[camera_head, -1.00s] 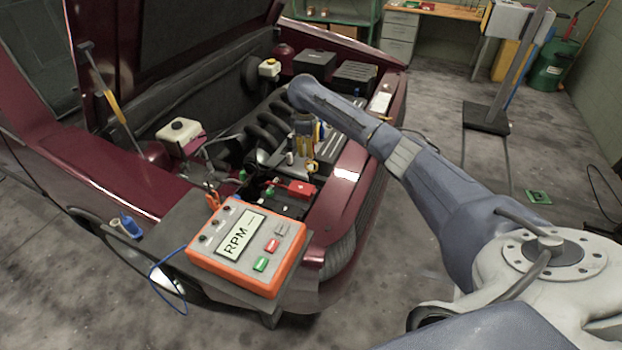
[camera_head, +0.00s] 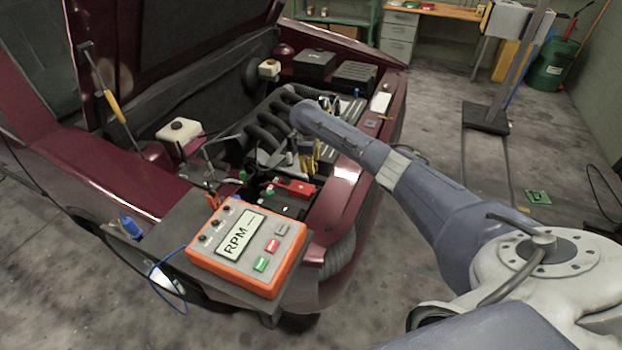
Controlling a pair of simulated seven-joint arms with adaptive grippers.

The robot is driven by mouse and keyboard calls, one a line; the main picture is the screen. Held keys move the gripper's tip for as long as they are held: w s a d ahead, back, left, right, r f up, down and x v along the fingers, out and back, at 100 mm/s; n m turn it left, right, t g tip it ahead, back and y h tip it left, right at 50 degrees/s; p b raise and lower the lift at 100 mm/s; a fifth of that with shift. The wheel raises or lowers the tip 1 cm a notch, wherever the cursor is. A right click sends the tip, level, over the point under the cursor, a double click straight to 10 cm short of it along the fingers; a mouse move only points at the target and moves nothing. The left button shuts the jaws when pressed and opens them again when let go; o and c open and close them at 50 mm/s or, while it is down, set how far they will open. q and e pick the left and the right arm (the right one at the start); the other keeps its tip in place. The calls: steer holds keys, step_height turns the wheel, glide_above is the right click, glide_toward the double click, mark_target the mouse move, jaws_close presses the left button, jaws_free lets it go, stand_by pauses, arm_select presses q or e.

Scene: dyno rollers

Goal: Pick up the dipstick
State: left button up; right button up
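My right arm reaches in from the right over the open engine bay of the dark red car (camera_head: 350,178). My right gripper (camera_head: 308,160) points down at the front of the engine, below the rounded end of my arm, with small yellow and dark parts showing there. The arm partly covers it, and the parts are too small to tell whether the fingers are open or shut. I cannot make out the dipstick clearly; it may be among those small parts or hidden behind my arm. My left gripper is not in view.
An orange RPM meter (camera_head: 247,247) sits on a dark stand at the front of the car. A red clamp (camera_head: 295,187) lies by the battery. A white-capped reservoir (camera_head: 180,132) and black hoses (camera_head: 268,125) crowd the bay. The raised hood bounds the left.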

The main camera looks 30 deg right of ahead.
steer(key=shift+c, duration=0.5)
jaws_close()
step_height(320, 180, up, 28)
steer(key=shift+r, duration=0.25)
stand_by(1.3)
